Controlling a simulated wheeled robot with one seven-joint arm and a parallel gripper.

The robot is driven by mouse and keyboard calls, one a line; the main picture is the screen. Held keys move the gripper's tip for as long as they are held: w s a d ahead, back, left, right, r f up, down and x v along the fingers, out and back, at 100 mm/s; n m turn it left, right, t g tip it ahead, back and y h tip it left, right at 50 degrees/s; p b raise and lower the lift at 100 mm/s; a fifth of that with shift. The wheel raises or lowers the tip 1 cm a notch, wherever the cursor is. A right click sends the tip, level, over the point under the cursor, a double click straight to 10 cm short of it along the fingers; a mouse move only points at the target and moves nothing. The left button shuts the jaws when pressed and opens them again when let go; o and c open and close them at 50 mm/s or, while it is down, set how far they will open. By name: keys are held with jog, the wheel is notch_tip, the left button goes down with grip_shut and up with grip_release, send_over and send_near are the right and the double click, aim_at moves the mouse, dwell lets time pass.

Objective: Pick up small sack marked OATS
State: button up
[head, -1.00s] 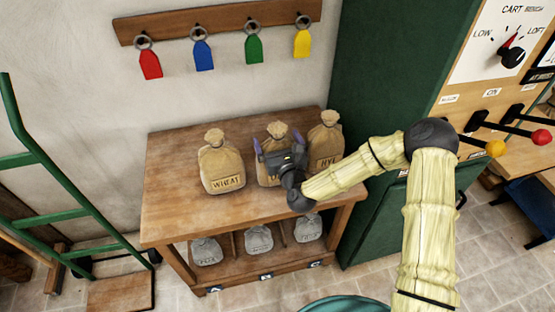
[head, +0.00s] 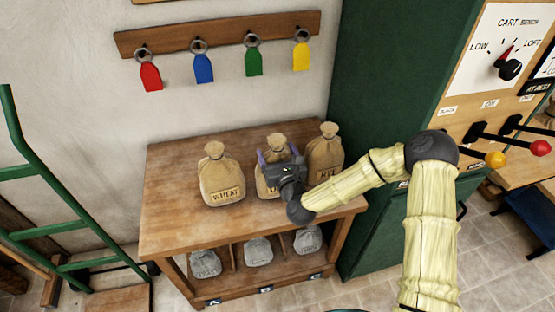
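The middle tan sack (head: 275,142) stands upright on the wooden bench between the sack marked WHEAT (head: 220,180) and the sack marked RYE (head: 325,150). My gripper hides most of its label, so I cannot read OATS on it. My gripper (head: 279,154) is in front of this sack at its upper body. Its two purple fingers are spread apart, one toward each side of the sack. I cannot tell whether they touch it.
The bench (head: 175,170) has bare top at the left. Grey sacks (head: 258,250) sit in its lower compartments. Coloured tags (head: 203,68) hang on the wall rail above. A green cabinet (head: 385,70) stands close at the right, a green hand truck (head: 50,190) at the left.

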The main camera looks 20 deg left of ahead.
notch_tip(320, 180, up, 10)
jog(key=shift+r, duration=0.1)
dwell(0.4)
dwell(0.4)
